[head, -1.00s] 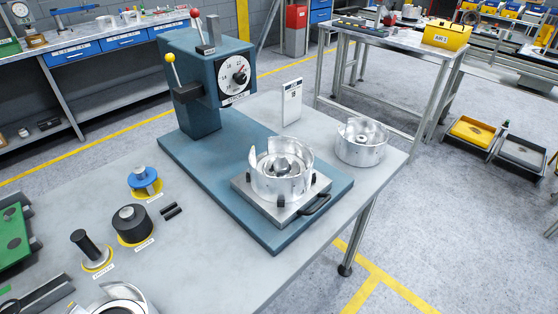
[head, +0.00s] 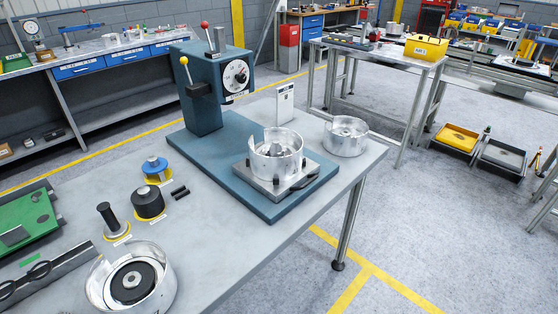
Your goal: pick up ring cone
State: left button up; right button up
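Several labelled tools stand on yellow-ringed spots on the grey workbench (head: 290,225): a blue round piece with a grey knob (head: 155,167), a wide black cylinder (head: 148,203) and a slim black post on a grey base (head: 109,219). The labels are too small to read, so I cannot tell which piece is the ring cone. A silver drum with a black ring inside (head: 132,281) sits at the front left. Another silver drum (head: 276,156) sits on the press plate. Neither gripper is in view.
The blue press (head: 205,95) stands at the back of the bench, with a white sign (head: 284,102) and a third silver drum (head: 345,136) to its right. A green tray (head: 28,219) is at the left. Two short black pins (head: 180,192) lie near the cylinder.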

aim_at(276, 148)
jog(key=z, duration=0.85)
jog(key=i, duration=0.75)
jog(key=u, duration=2.25)
